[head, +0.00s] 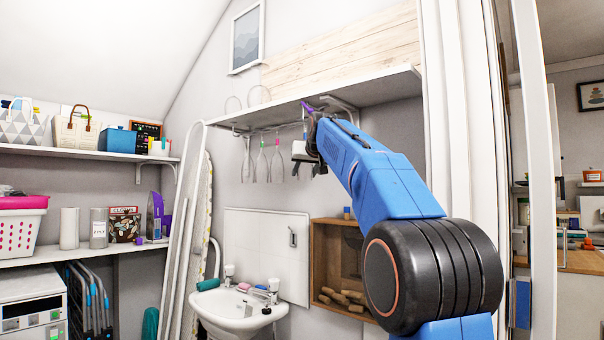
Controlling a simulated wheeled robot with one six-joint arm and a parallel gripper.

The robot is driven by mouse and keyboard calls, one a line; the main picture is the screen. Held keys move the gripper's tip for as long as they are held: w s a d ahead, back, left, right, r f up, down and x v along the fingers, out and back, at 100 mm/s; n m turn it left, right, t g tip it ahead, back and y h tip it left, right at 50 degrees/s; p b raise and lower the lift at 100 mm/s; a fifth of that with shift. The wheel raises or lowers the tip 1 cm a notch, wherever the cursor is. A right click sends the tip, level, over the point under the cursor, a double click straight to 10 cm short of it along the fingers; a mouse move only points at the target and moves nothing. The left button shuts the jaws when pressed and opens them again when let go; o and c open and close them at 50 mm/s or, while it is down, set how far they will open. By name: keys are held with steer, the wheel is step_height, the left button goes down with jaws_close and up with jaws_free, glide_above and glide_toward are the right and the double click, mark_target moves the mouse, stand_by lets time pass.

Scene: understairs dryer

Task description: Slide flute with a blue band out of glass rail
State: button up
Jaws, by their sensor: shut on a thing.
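The glass rail (262,131) runs along the underside of the shelf, and several flutes hang from it upside down. One flute has a green band (261,146) and another a pinkish-red band (277,143). My gripper (306,133) is at the right end of the row, just below the shelf. It is shut on a flute whose stem shows a small blue-violet band (305,122). My own wrist hides most of this flute, and I cannot tell whether its foot is still in the rail.
The shelf (375,88) lies just above my gripper, with a bracket close behind it. Below are a white basin (238,309) and a wooden crate (319,250) with corks or similar pieces. An ironing board stands left of the rail.

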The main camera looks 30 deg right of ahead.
steer(key=shift+s+d, duration=0.1)
steer(key=shift+s, duration=0.05)
steer(key=shift+s+d, duration=0.25)
steer(key=shift+s, duration=0.5)
steer(key=shift+s+d, duration=0.3)
steer(key=shift+s, duration=0.45)
steer(key=shift+s+d, duration=0.25)
steer(key=shift+s, duration=0.5)
steer(key=shift+s, duration=0.15)
steer(key=shift+s+d, duration=0.3)
steer(key=shift+s, duration=0.45)
steer(key=shift+s+d, duration=0.25)
steer(key=shift+s, duration=0.45)
steer(key=shift+s+d, duration=0.3)
steer(key=shift+s, duration=0.45)
steer(key=shift+s+d, duration=0.3)
steer(key=shift+s, duration=0.5)
steer(key=shift+s+d, duration=0.25)
steer(key=shift+s, duration=0.5)
steer(key=shift+s+d, duration=0.3)
steer(key=shift+s, duration=0.5)
steer(key=s+a+f, duration=0.1)
steer(key=s+a, duration=0.1)
steer(key=a, duration=0.5)
steer(key=s+a+f, duration=0.1)
steer(key=s+a, duration=0.2)
steer(key=a, duration=0.5)
steer(key=shift+s, duration=0.2)
